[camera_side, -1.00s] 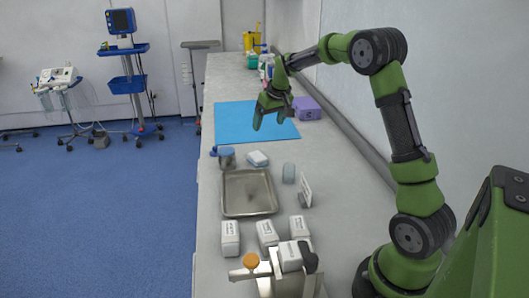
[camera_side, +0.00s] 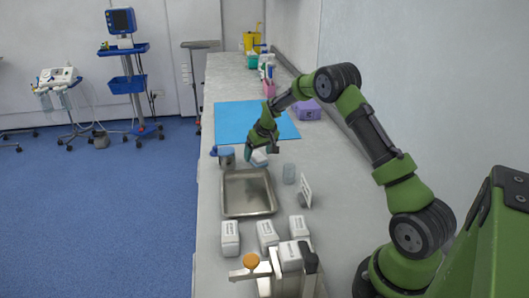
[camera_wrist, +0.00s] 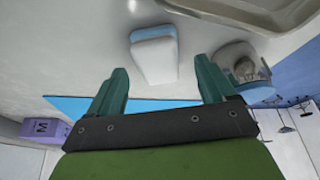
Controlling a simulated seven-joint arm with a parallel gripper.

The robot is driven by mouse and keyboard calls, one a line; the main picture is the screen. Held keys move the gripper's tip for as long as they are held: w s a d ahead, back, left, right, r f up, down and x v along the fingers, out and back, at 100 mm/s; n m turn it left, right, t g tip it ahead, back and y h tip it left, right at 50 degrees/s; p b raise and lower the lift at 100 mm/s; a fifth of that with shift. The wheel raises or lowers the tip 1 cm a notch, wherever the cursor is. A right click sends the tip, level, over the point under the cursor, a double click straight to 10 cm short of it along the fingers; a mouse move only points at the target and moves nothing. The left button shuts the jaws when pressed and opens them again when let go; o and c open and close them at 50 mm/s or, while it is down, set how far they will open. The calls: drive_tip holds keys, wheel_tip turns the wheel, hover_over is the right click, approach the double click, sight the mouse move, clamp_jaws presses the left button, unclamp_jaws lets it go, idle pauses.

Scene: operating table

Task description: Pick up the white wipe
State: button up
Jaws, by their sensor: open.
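The white wipe, a small white block with a light blue edge, lies on the counter behind the metal tray; it shows in the wrist view (camera_wrist: 154,58) ahead of my fingers and roughly between their lines. In the side view the white wipe (camera_side: 259,158) is partly covered by my gripper (camera_side: 260,150). In the wrist view my gripper (camera_wrist: 158,80) has its two green fingers apart with nothing between them. Whether a finger touches the wipe cannot be told from these views.
A metal tray (camera_side: 248,193) lies in front of the wipe. White boxes (camera_side: 267,234) line the front. A blue mat (camera_side: 232,120) lies behind.

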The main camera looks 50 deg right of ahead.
sight(258, 156)
drive_tip(key=shift+w+d+f, duration=0.15)
drive_tip(key=shift+w+f, duration=0.05)
drive_tip(key=shift+f, duration=0.4)
drive_tip(key=c, duration=1.2)
wheel_tip(258, 156, up, 10)
drive_tip(key=shift+r, duration=0.1)
